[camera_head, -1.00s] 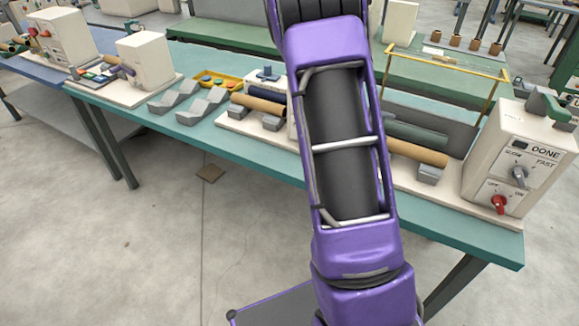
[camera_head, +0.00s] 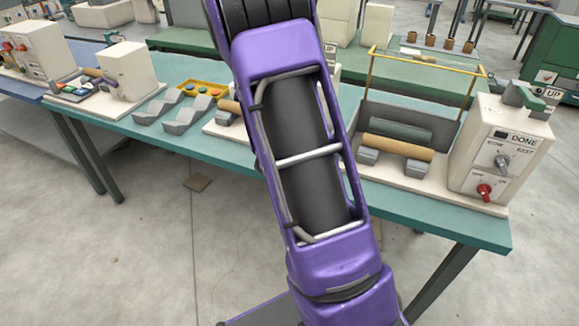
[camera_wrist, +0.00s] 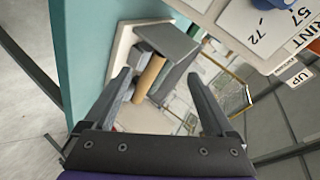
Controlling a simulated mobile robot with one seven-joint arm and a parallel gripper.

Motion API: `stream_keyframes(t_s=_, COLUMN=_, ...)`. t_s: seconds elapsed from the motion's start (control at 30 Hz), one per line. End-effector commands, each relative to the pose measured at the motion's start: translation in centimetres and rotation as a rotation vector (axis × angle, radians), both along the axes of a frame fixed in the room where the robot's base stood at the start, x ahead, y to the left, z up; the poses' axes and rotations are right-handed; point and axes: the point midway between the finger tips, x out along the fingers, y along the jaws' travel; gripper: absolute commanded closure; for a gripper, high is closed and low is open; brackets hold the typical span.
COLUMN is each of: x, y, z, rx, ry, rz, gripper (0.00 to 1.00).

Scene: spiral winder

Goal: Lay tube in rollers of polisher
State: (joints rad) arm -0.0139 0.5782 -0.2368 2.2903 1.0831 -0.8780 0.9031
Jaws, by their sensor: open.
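In the head view a tan tube (camera_head: 397,147) lies across grey support blocks (camera_head: 415,169) at the front of the right-hand machine (camera_head: 497,150), which has a "DONE" display. A dark grey-green bar (camera_head: 400,130) shows behind this tube. Another tan tube (camera_head: 228,106) shows at the middle machine, partly hidden by my arm. My gripper (camera_wrist: 158,74) is open and empty in the wrist view. A tan tube (camera_wrist: 150,76) appears between its fingertips, beside grey blocks on a cream base; I cannot tell which tube it is or how far off.
The teal table (camera_head: 270,160) carries both machines. Grey V-shaped stands (camera_head: 187,116) and a yellow tray (camera_head: 203,88) stand left of the middle machine. A thin gold frame (camera_head: 420,60) rises behind the right-hand tube. A printed card (camera_wrist: 262,30) is at the wrist view's upper right.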

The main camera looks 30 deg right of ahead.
Motion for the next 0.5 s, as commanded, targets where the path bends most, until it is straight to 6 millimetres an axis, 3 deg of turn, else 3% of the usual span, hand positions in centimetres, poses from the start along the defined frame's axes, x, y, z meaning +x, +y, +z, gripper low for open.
stream_keyframes(t_s=0.3, x=1.1, y=5.9, z=-2.3, rx=0.004, ry=0.041, rz=0.278, gripper=0.11)
stream_keyframes(t_s=0.5, x=1.8, y=8.3, z=-3.2, rx=-0.001, ry=0.057, rz=0.401, gripper=0.11)
